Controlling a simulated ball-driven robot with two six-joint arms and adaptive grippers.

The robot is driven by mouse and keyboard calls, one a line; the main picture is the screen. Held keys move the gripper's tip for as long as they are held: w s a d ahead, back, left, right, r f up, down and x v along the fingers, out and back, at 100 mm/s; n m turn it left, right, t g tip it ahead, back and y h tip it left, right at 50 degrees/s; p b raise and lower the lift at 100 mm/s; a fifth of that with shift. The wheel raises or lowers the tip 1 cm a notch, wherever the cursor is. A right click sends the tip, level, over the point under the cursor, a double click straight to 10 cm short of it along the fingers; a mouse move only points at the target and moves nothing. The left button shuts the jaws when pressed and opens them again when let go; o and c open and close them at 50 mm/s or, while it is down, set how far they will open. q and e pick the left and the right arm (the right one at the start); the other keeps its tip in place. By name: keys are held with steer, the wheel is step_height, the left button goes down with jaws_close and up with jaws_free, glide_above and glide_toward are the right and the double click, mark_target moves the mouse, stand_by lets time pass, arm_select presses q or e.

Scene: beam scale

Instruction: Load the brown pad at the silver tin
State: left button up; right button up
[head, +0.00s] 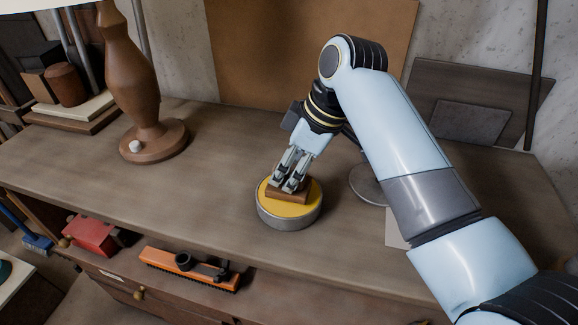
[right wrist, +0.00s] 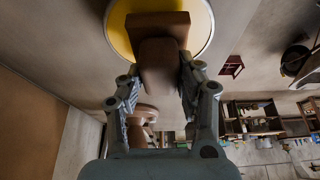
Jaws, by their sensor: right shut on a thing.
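The silver tin (head: 290,222) is round and shallow, with a yellow filling (head: 268,204), and stands on the wooden worktop. My right gripper (head: 290,182) points down over it and is shut on the brown pad (head: 288,197). The pad is a flat block that lies over the yellow surface inside the rim and seems to touch it. In the right wrist view the pad's rounded grip (right wrist: 160,66) is between the fingers, with its square base (right wrist: 157,24) against the yellow. The pad's underside is hidden. My left gripper is not in view.
A brown lamp (head: 137,90) stands on the worktop (head: 170,195) at the left. A round grey dish (head: 368,188) is partly behind my right arm. An orange brush-like tool (head: 185,268) and a red box (head: 92,236) lie below the front edge. The worktop left of the tin is clear.

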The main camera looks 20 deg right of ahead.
steer(key=shift+f, duration=0.5)
stand_by(1.2)
steer(key=shift+r, duration=3.6)
